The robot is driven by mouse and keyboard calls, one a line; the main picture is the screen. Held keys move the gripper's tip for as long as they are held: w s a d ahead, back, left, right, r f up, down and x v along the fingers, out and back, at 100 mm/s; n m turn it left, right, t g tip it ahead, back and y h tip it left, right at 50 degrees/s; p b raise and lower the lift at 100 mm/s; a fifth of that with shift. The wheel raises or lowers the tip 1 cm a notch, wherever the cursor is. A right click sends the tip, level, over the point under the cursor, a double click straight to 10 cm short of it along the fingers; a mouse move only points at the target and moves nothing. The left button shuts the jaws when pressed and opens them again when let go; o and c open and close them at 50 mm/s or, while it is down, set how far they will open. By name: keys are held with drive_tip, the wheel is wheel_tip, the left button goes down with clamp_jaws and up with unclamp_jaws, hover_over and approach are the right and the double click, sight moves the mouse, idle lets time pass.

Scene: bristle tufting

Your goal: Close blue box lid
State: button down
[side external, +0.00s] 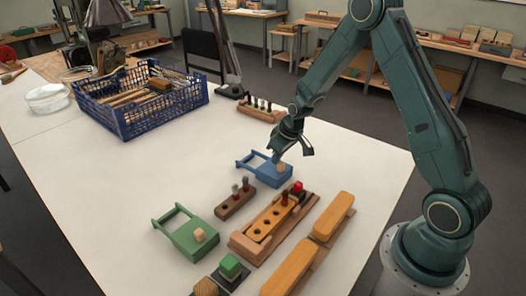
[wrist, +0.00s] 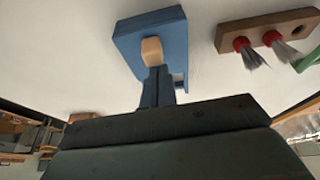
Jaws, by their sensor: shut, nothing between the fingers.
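The blue box (side external: 270,174) sits on the white table in the side view, below my gripper. A thin blue frame sticks out from its left side; I cannot tell how far the lid is slid or swung. A small pale wooden knob (side external: 281,168) stands on the blue top. In the wrist view the blue box (wrist: 165,30) is at the top middle, with the knob (wrist: 152,50) just beyond my fingertips. My gripper (wrist: 157,72) is shut and empty, its tips close to the knob; whether they touch it is unclear. My fingers partly hide the box.
A similar green box (side external: 190,240) stands at the front left. A wooden holder with brushes (side external: 237,200) and a longer holed block (side external: 262,225) lie in front of the blue box. A blue crate (side external: 140,100) stands at the back left. The table's left middle is clear.

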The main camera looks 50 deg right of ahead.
sight(267, 165)
drive_tip(key=shift+s+f, duration=0.1)
drive_tip(key=shift+f, duration=0.05)
drive_tip(key=shift+w, duration=2.2)
drive_tip(key=v, duration=1)
drive_tip(key=shift+r, duration=0.2)
drive_tip(key=s+a+r, duration=0.8)
drive_tip(key=s+r, duration=0.5)
drive_tip(key=r, duration=0.2)
drive_tip(key=s+a+r, duration=0.1)
drive_tip(key=s+a, duration=0.1)
drive_tip(key=s, duration=0.6)
drive_tip(key=s+a+r+t, duration=0.1)
drive_tip(key=s+a, duration=0.1)
drive_tip(key=s, duration=0.6)
drive_tip(key=shift+a+r+t, duration=0.15)
drive_tip(key=shift+a+t, duration=0.15)
drive_tip(key=shift+a, duration=0.05)
